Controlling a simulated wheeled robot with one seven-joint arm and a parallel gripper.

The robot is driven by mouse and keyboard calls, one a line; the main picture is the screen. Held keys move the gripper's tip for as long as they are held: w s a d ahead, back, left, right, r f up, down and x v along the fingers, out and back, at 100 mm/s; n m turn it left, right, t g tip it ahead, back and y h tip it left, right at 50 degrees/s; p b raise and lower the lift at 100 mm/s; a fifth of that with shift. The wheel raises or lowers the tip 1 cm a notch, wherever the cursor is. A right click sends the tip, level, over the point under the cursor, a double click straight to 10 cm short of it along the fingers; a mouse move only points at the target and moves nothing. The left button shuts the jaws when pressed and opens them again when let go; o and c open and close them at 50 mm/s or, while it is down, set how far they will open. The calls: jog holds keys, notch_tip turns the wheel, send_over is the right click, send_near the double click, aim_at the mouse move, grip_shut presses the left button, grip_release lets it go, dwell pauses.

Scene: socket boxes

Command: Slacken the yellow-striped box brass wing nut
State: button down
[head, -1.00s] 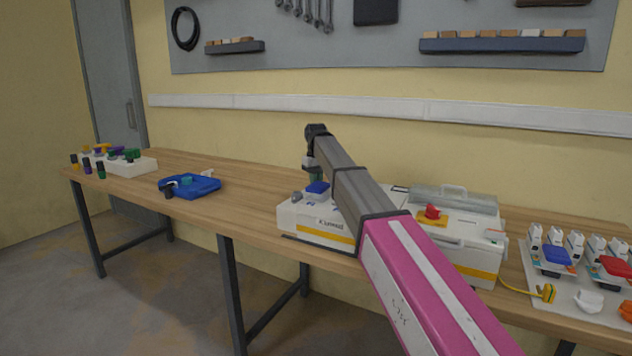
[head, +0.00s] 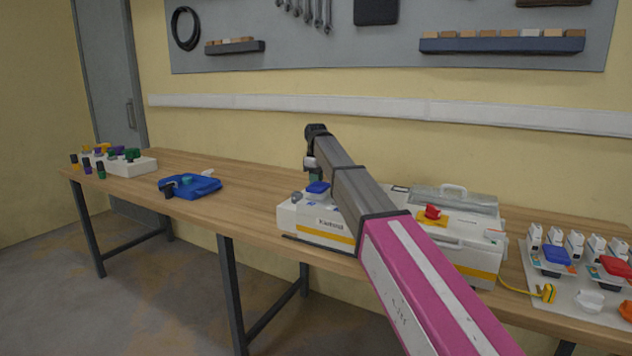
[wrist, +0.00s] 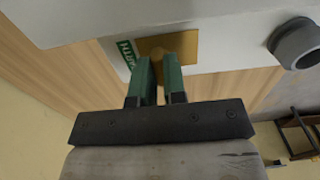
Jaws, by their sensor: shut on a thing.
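The yellow-striped box (head: 293,220) is white with a yellow band and stands on the bench in the head view, partly behind my arm. Its white surface (wrist: 75,18) fills the top of the wrist view. My gripper (wrist: 159,62) has its two green fingers close together over a brass-coloured plate (wrist: 190,46) on the box. The fingers are shut on the brass wing nut, which they mostly hide. In the head view my gripper (head: 316,177) points down behind the box's blue part (head: 317,187).
A grey round fitting (wrist: 295,43) sticks out beside the fingers. A second white box with a red knob (head: 432,212) stands to the right. A board with several connectors (head: 575,285) is far right.

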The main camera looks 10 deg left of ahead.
dwell(0.4)
jog(key=c, duration=1.2)
grip_release()
notch_tip(320, 180, up, 11)
jog(key=shift+f, duration=0.1)
jog(key=shift+s, duration=0.1)
